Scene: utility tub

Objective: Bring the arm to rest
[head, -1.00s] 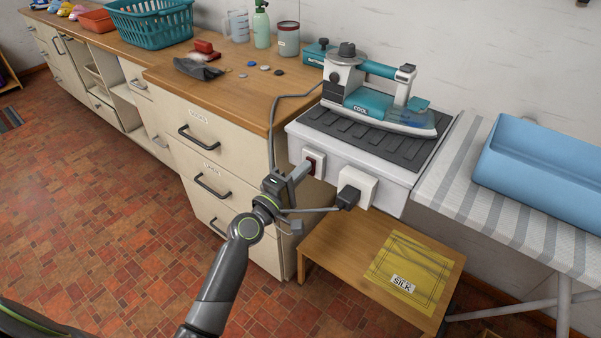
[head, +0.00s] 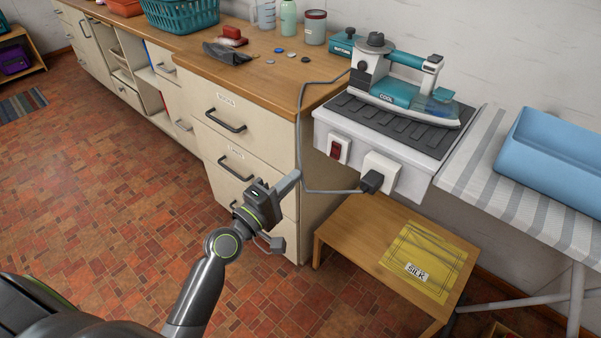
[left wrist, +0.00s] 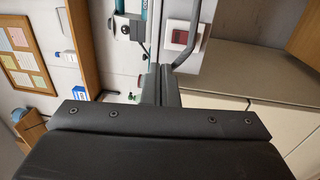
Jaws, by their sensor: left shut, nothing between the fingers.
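My left arm comes in from the bottom of the head view. Its gripper (head: 292,180) is shut and empty, in front of the drawer cabinet and left of the iron station. In the left wrist view, the closed fingers (left wrist: 161,85) point toward the red switch (left wrist: 180,37), apart from it. In the head view the same red switch (head: 336,150) sits on the station's white front, beside a socket with a black plug (head: 371,181). The teal and white iron (head: 403,92) rests on the station's dark ribbed top. My right gripper is not in view.
A grey cord (head: 302,130) hangs from the iron to the plug, close to my left gripper. The wooden stool (head: 345,235) with a yellow silk packet (head: 425,260) stands below the station. A blue tub (head: 560,150) rests on the striped ironing board (head: 478,170). The tiled floor at left is clear.

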